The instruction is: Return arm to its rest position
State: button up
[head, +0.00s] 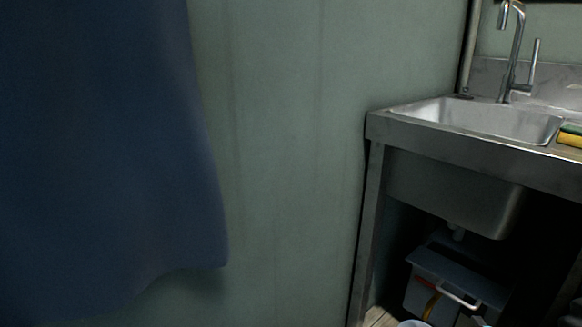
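Neither my arm nor my gripper shows in the head view, so its pose and whether it is open or shut are hidden from me. No object held by my gripper is in view.
Dark blue cloth (100,150) hangs at the left before a green wall (290,140). A steel sink unit (440,142) with a tap (514,55) and sponge (570,136) stands right. Below it is a grey box (450,280) with a white handle.

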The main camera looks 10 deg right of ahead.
jog(key=s+d+f+n+g, duration=0.3)
jog(key=s+f+n+g, duration=0.3)
jog(key=s+f+g, duration=0.4)
jog(key=w+a+r+n+y+p, duration=0.1)
jog(key=a+r+n, duration=0.6)
jog(key=a+r, duration=1)
jog(key=w+a+r+n+y+p, duration=0.1)
jog(key=a+r+n+p, duration=0.3)
jog(key=a+r, duration=1.4)
jog(key=a+n+y, duration=0.1)
jog(key=a+n, duration=0.3)
jog(key=shift+a+r+n+y, duration=0.3)
